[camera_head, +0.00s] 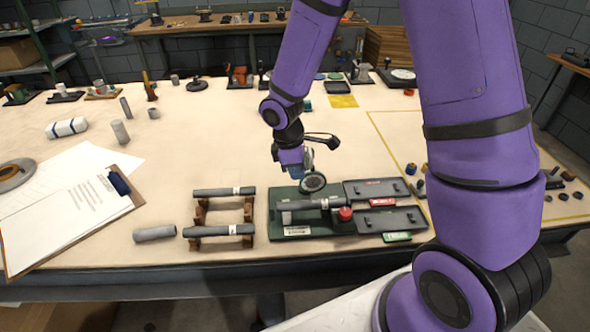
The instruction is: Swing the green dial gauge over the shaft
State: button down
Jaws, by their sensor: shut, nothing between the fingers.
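A grey shaft (297,205) lies across this fixture, just in front of the gauge in the picture. A red knob (345,214) sits near the shaft's right end. My gripper (304,167) points down just behind and above the gauge. It is shut with nothing held. Its fingertips are small and partly hidden, so I cannot tell whether they touch the gauge. The gauge's arm and pivot are not clear.
A wooden rack (199,214) with two grey shafts stands left, near a loose grey tube (155,234). A clipboard (122,205) lies far left.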

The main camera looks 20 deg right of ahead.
dwell(0.5)
jog(key=w+a+r, duration=0.2)
jog(key=a+r, duration=0.3)
jog(key=r, duration=0.7)
jog(key=s+d+r+m+t, duration=0.3)
jog(key=s+d+r+m, duration=0.3)
jog(key=s+r, duration=0.45)
jog(key=s+d+r+m+t+y, duration=0.1)
jog(key=s+d+r+m, duration=0.1)
jog(key=s, duration=0.4)
jog(key=s+d+r+m+t, duration=0.2)
jog(key=s+r+m, duration=0.3)
jog(key=s, duration=0.1)
jog(key=shift+s+d+r+y, duration=0.3)
jog(key=shift+d+r+y, duration=0.05)
jog(key=shift+r+y, duration=0.05)
